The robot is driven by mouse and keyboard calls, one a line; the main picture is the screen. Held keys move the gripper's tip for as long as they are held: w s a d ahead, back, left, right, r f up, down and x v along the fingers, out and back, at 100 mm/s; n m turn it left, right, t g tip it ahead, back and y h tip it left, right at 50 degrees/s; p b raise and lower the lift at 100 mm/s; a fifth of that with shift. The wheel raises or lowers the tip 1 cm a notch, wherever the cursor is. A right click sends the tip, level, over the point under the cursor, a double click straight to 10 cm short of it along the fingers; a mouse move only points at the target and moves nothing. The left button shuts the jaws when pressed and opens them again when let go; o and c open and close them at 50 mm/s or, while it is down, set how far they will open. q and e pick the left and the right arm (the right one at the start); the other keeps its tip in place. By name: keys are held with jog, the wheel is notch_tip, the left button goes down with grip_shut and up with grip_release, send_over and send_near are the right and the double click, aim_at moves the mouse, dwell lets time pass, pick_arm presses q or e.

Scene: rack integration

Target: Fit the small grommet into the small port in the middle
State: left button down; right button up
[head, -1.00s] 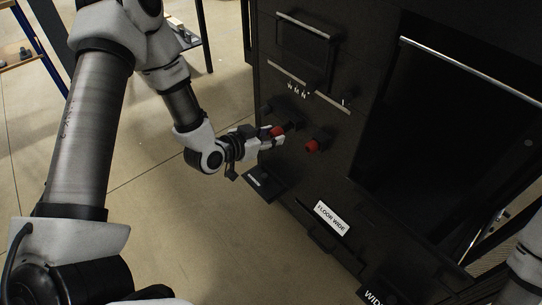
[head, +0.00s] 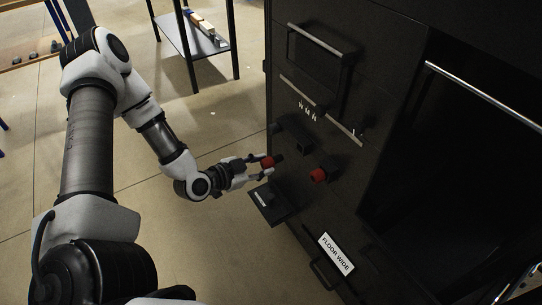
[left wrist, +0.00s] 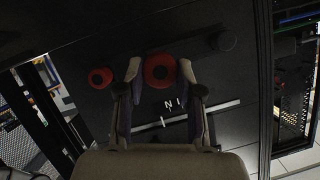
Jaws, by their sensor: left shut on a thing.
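My left gripper (head: 262,168) is shut on a red grommet (head: 268,161) with a dark end, in front of the black rack panel. A gap shows between this grommet and the panel in the head view. In the left wrist view the held red grommet (left wrist: 159,70) sits between the fingertips (left wrist: 160,74). A second red grommet (head: 318,174) is on the panel to the right; it also shows in the left wrist view (left wrist: 100,77). A dark block-like port (head: 297,138) stands on the panel below white letters (head: 308,111). Which port is the middle one I cannot tell. My right gripper is out of view.
The black rack (head: 385,110) has a metal handle (head: 320,40) and a large dark opening on the right. A "FLOOR WIDE" label (head: 336,253) is low on its front. A dark plate (head: 268,203) lies below the gripper. A shelf (head: 190,45) stands behind; open floor is at left.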

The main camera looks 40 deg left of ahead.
aim_at(271, 160)
pick_arm(q)
jog(key=shift+s+r, duration=0.15)
jog(key=shift+s+a+p, duration=0.1)
jog(key=shift+p, duration=0.2)
jog(key=shift+f, duration=0.2)
jog(key=shift+w+b, duration=0.4)
jog(key=shift+b, duration=0.2)
jog(key=w, duration=0.1)
jog(key=w+d+b, duration=0.1)
jog(key=b, duration=0.1)
jog(key=shift+w+d+f, duration=0.1)
jog(key=shift+w+d, duration=0.15)
jog(key=shift+w, duration=0.15)
jog(key=shift+w+d+r+b, duration=0.1)
jog(key=shift+w+d+b, duration=0.1)
jog(key=shift+w, duration=0.2)
jog(key=shift+w+d+r+b, duration=0.1)
jog(key=shift+w+b, duration=0.05)
jog(key=shift+w, duration=0.2)
jog(key=shift+p, duration=0.45)
jog(key=shift+w+d+b, duration=0.25)
jog(key=shift+w+b, duration=0.1)
jog(key=shift+w, duration=0.25)
jog(key=shift+w+d+b, duration=0.3)
jog(key=shift+w+b, duration=0.1)
jog(key=shift+w, duration=0.25)
jog(key=shift+w+d+b, duration=0.25)
jog(key=shift+w+b, duration=0.1)
jog(key=shift+w, duration=0.25)
